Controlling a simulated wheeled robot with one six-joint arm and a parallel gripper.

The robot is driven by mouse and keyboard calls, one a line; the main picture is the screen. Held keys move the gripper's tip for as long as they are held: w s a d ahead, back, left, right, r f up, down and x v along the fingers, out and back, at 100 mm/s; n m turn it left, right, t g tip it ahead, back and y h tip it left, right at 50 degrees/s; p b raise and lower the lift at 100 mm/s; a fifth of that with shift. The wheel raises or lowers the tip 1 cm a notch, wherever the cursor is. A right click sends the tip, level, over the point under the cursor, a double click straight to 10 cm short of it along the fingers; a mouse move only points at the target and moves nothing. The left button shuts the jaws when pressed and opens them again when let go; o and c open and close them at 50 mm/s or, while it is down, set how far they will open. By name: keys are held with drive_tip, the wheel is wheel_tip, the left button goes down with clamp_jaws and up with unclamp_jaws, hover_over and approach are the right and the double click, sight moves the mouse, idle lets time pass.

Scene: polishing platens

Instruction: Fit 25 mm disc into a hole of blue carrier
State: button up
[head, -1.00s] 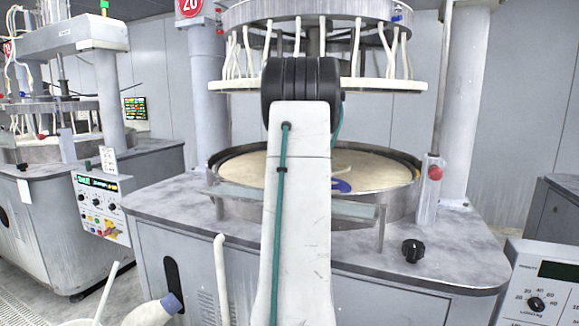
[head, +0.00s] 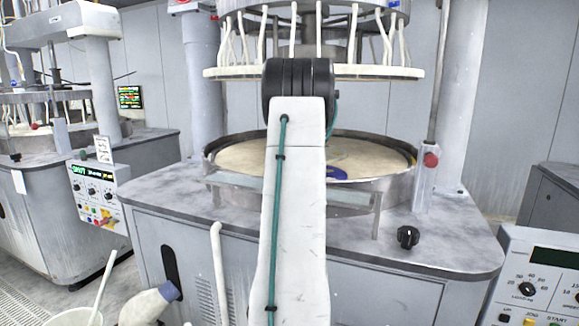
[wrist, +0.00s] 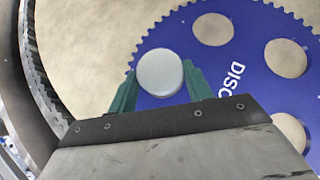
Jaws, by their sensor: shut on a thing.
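In the wrist view, my gripper (wrist: 160,84) is shut on a pale grey round disc (wrist: 160,72), held between its two green fingers. The blue carrier (wrist: 236,75) is a toothed plate with several round holes, lying on the cream platen beyond the gripper. The disc overlaps the carrier's left part in the picture and hides what is behind it. I cannot tell the gap between disc and carrier. In the head view, a small part of the blue carrier (head: 337,173) shows right of my arm, which hides the gripper and disc.
The cream platen (head: 365,153) has a raised metal rim (head: 395,186). A toothed ring (wrist: 40,85) runs along the left of the wrist view. An upper plate (head: 375,73) with hoses hangs above the platen. A black knob (head: 408,237) sits on the machine top.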

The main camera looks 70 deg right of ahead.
drive_tip(key=shift+f, duration=0.5)
idle(0.4)
drive_tip(key=o, duration=1)
drive_tip(key=shift+f, duration=0.1)
drive_tip(key=shift+a, duration=0.1)
drive_tip(key=v, duration=0.8)
